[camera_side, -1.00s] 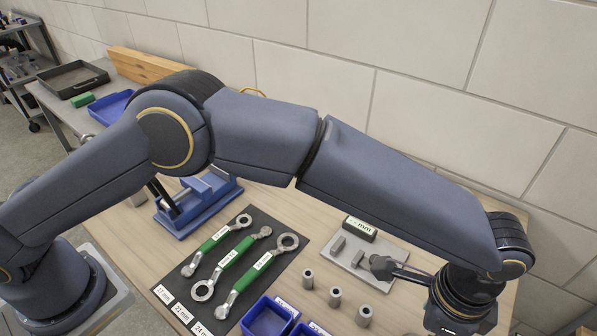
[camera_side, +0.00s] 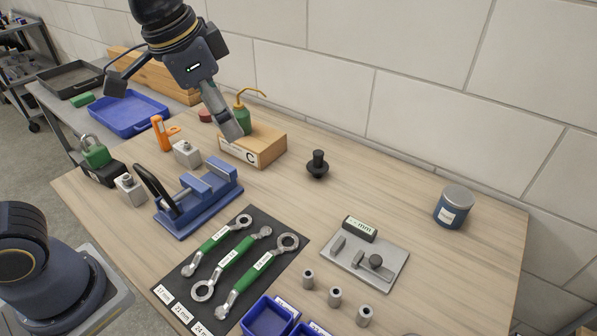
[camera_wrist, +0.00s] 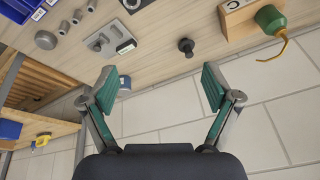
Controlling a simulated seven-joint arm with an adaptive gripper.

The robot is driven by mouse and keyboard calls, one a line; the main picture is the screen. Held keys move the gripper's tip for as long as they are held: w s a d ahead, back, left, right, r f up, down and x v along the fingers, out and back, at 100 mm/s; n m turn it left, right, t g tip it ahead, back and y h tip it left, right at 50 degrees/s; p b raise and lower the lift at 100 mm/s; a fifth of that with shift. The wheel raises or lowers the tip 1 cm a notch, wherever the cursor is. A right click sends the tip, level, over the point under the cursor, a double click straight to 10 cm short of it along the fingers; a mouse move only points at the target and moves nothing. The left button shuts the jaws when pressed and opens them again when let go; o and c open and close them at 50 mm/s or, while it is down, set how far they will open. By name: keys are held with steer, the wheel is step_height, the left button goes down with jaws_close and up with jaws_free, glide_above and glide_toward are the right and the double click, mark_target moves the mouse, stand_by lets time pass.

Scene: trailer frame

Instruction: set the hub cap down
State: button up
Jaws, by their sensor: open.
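A low grey round cap (camera_wrist: 45,40), which looks like the hub cap, lies on the wooden table beside the small grey sleeves in the wrist view. In the side view only a sliver of what may be it shows at the bottom edge. My gripper (camera_wrist: 159,88) is open, with its green-padded fingers wide apart and nothing held between them. In the side view my gripper (camera_side: 230,128) is raised at the back of the table, in front of the green oil can (camera_side: 243,118) and box C (camera_side: 262,152). It is well away from the cap.
A black flanged knob (camera_side: 318,165) stands at the back middle, with a blue tin (camera_side: 454,207) to the right. A grey plate fixture (camera_side: 385,270), several sleeves (camera_side: 335,297), wrenches on a black mat (camera_side: 292,268) and a blue vise (camera_side: 205,205) occupy the front. Clear wood lies around the knob.

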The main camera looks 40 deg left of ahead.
steer(key=s+a+f+n+t, duration=0.1)
steer(key=s+a+f+n, duration=0.2)
steer(key=s+a, duration=0.6)
steer(key=shift+s+a+f+n+t, duration=0.3)
steer(key=shift+s+f+n, duration=0.15)
steer(key=shift+n, duration=0.65)
